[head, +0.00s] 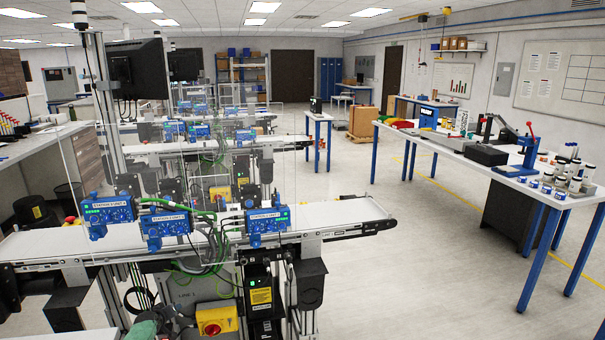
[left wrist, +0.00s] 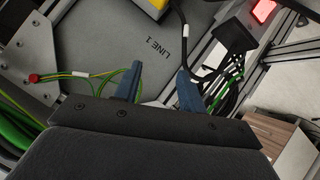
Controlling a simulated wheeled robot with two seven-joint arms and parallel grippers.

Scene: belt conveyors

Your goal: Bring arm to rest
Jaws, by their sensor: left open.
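My left gripper (left wrist: 158,82) shows in the left wrist view, with its two blue fingers apart and nothing between them. It is in front of a grey panel marked LINE 1 (left wrist: 150,45); how far off it is, I cannot tell. In the head view I cannot make out the left gripper clearly. My right gripper is in neither view.
Green and black cables (left wrist: 222,85) hang near the fingers. A belt conveyor (head: 340,212) with blue station units (head: 165,226) crosses the head view, above a yellow switch box (head: 217,318). A workbench (head: 455,150) stands right; the floor (head: 400,270) between is clear.

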